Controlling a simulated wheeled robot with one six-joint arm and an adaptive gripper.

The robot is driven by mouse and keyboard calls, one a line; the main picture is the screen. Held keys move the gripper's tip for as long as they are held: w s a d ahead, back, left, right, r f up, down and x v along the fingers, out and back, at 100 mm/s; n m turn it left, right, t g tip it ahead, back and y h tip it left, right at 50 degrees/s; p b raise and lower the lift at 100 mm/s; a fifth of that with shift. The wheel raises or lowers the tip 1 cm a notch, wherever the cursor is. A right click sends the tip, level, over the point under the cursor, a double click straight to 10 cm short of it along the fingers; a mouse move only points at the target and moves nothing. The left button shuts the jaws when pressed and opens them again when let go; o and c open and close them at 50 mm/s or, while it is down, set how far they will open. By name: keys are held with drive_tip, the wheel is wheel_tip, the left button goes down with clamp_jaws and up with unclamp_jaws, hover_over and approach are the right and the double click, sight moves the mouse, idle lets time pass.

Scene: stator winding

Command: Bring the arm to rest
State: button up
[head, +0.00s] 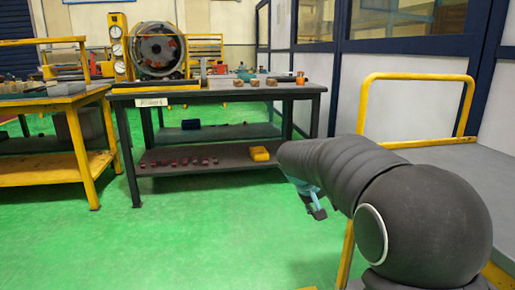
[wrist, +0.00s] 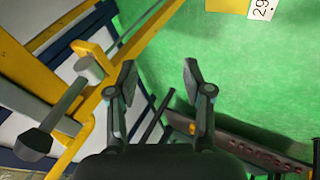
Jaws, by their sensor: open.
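My arm reaches from the lower right of the head view toward the middle. My gripper (head: 317,210) hangs at its end, tilted downward, in the air in front of the dark workbench. In the wrist view my gripper (wrist: 158,85) shows two fingers spread apart with nothing between them. Green floor lies beyond the fingertips. Most of the gripper is hidden behind the arm in the head view.
A dark workbench (head: 225,93) holds a round stator (head: 158,50) and small parts; its lower shelf bears a yellow box (head: 262,153) and several red pieces. A yellow bench (head: 55,168) stands left. A yellow rail (head: 415,77) stands close right. Green floor (head: 200,235) is clear.

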drive_tip(key=s+a+t+y, duration=0.1)
drive_tip(key=s+y, duration=0.2)
drive_tip(key=s, duration=1.4)
drive_tip(key=s+a+m+y+p, duration=0.1)
drive_tip(key=s+a+y, duration=0.1)
drive_tip(key=s, duration=1.5)
drive_tip(key=shift+s+r+t+y+p, duration=0.2)
drive_tip(key=shift+r+t+y+p, duration=0.1)
drive_tip(key=shift+r+t+y, duration=0.1)
